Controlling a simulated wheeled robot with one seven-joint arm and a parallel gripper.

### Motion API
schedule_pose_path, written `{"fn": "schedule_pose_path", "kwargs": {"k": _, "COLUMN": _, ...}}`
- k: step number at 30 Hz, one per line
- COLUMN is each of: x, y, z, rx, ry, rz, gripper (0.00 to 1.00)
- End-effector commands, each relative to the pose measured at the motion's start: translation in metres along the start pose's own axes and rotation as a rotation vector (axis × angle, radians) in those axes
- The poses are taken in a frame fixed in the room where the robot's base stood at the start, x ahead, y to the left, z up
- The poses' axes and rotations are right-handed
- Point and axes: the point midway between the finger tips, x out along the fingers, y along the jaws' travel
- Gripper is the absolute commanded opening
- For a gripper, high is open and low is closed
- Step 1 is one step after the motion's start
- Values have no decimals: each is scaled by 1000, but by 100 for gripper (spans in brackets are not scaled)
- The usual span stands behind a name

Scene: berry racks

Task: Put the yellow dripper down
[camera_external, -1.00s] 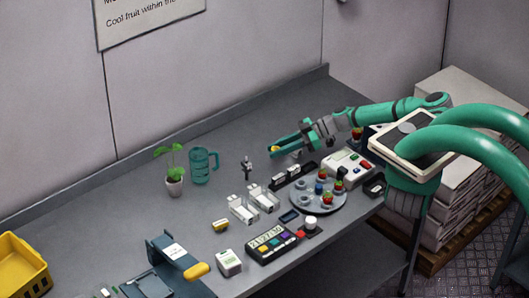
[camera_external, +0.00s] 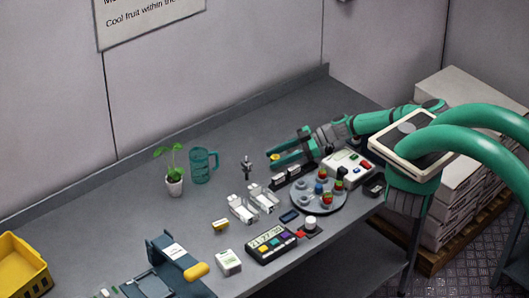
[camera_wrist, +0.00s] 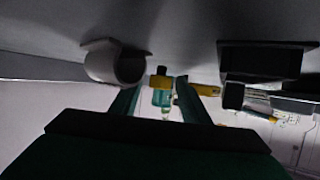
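The yellow dripper (camera_external: 275,156) is a small yellow piece at the tips of my gripper (camera_external: 283,160), low over the back right of the table. In the wrist view, a small yellow and black piece (camera_wrist: 160,79) shows between my two green fingers (camera_wrist: 160,88), with some room to either side. The fingers look apart. I cannot tell whether the dripper's lower end touches the table.
A dark rack with white pieces (camera_external: 290,177) lies just in front of my gripper. A round grey tray (camera_external: 333,205) with berries and a white device (camera_external: 347,167) stand to the right. A teal mug (camera_external: 203,166) and potted plant (camera_external: 174,187) stand to the left.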

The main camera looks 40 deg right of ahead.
Motion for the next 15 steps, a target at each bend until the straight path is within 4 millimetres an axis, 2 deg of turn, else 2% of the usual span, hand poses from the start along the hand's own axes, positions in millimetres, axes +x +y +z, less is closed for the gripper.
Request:
{"fn": "schedule_pose_path", "kwargs": {"k": 5, "x": -4, "y": 0, "z": -4, "rx": 0, "ry": 0, "rz": 1, "gripper": 42}}
{"fn": "schedule_pose_path", "kwargs": {"k": 11, "x": -35, "y": 0, "z": -3, "rx": 0, "ry": -1, "rz": 2, "gripper": 42}}
{"fn": "schedule_pose_path", "kwargs": {"k": 15, "x": -43, "y": 0, "z": -30, "rx": -3, "ry": 0, "rz": -1, "gripper": 42}}
